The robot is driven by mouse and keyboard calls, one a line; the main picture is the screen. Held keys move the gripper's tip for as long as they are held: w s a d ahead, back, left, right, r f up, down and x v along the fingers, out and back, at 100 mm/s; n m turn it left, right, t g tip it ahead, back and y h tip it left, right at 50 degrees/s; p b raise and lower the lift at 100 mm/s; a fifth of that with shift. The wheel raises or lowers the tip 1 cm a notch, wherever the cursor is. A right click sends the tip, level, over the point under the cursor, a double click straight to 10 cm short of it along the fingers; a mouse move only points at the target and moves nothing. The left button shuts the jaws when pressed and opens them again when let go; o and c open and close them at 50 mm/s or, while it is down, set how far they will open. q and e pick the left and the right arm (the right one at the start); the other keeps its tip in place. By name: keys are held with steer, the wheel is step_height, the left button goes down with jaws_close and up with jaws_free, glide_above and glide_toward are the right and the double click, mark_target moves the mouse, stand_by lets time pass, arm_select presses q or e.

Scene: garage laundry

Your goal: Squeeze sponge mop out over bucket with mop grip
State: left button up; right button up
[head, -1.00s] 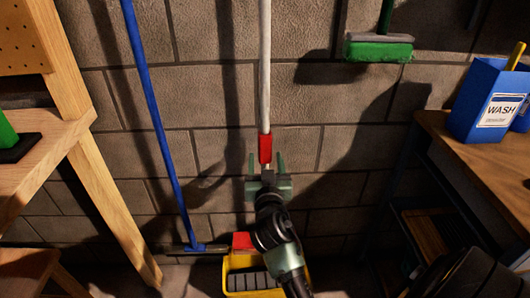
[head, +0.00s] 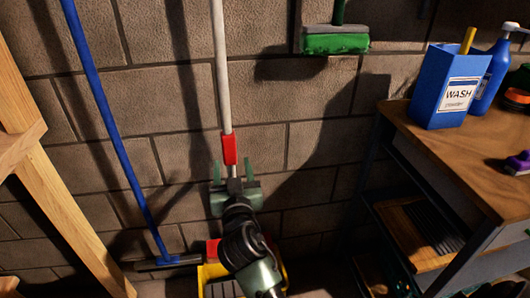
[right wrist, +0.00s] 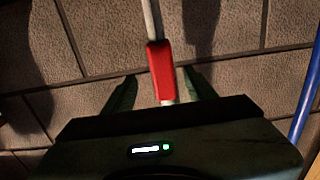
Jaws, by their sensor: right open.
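A white mop pole (head: 221,70) with a red grip (head: 229,149) stands upright in front of the block wall. My right gripper (head: 232,168) is open at the lower end of the red grip, with a finger on each side of the pole. In the right wrist view the red grip (right wrist: 160,70) shows between the two open fingertips (right wrist: 162,84), with a gap on both sides. The yellow bucket (head: 205,275) is low behind my right arm, with a red part (head: 212,249) at its rim. My arm hides the pole's lower end. My left gripper is out of view.
A blue-handled broom (head: 108,125) leans on the wall at left, near a wooden frame (head: 62,205). A green brush head (head: 335,42) is up on the wall. A wooden workbench (head: 470,160) at right carries a blue wash box (head: 450,88) and a blue bottle (head: 492,72).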

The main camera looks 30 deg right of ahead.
mark_target(230, 154)
steer(key=shift+w+r, duration=0.1)
steer(key=shift+w+d, duration=0.1)
steer(key=shift+w, duration=0.25)
steer(key=x, duration=0.5)
steer(key=shift+w, duration=0.2)
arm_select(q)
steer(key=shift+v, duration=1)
arm_select(e)
steer(key=shift+w+d, duration=0.2)
steer(key=shift+w, duration=0.45)
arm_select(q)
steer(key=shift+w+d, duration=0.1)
arm_select(e)
jaws_close()
